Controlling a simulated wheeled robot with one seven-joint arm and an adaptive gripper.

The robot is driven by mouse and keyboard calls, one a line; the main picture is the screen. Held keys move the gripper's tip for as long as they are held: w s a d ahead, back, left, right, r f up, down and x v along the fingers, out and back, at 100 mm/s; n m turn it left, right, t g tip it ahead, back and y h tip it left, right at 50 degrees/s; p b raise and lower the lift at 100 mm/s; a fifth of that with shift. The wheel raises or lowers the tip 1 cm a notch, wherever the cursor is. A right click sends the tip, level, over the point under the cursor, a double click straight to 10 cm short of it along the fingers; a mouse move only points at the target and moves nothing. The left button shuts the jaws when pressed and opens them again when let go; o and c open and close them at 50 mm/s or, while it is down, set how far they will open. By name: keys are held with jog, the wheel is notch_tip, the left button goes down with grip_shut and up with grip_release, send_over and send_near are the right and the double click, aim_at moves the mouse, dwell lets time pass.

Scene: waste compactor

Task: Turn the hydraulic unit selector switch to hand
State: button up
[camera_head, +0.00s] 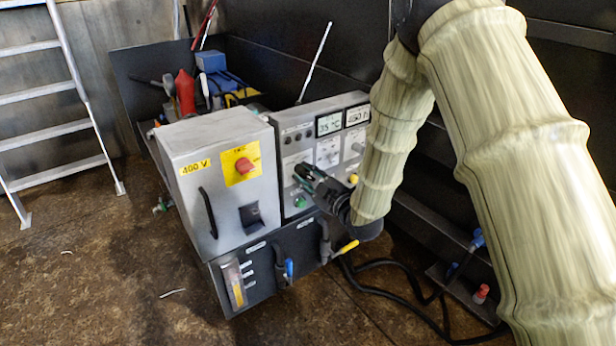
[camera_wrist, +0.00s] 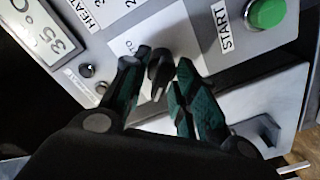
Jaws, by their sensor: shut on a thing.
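The grey control panel (camera_head: 324,142) of the hydraulic unit carries displays, labels, knobs and buttons. My gripper (camera_head: 302,174) reaches its lower left part from the right. In the wrist view, a black selector knob (camera_wrist: 160,72) sits between the two green-padded fingers of my gripper (camera_wrist: 163,60), which is shut on it. A white label plate behind the knob shows the letters "TO"; the rest is covered by a finger. I cannot tell which position the knob points to. In the head view the knob is hidden behind the fingers.
A green START button (camera_wrist: 267,13) lies near the knob. A grey 400 V cabinet (camera_head: 215,185) with a red switch (camera_head: 243,166) stands left of the panel. Yellow (camera_head: 346,247) and blue (camera_head: 289,268) handled valves are below. A ladder (camera_head: 55,95) stands far left.

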jog(key=o, duration=0.7)
jog(key=shift+c, duration=0.2)
jog(key=shift+s, duration=0.1)
jog(key=v, duration=1.2)
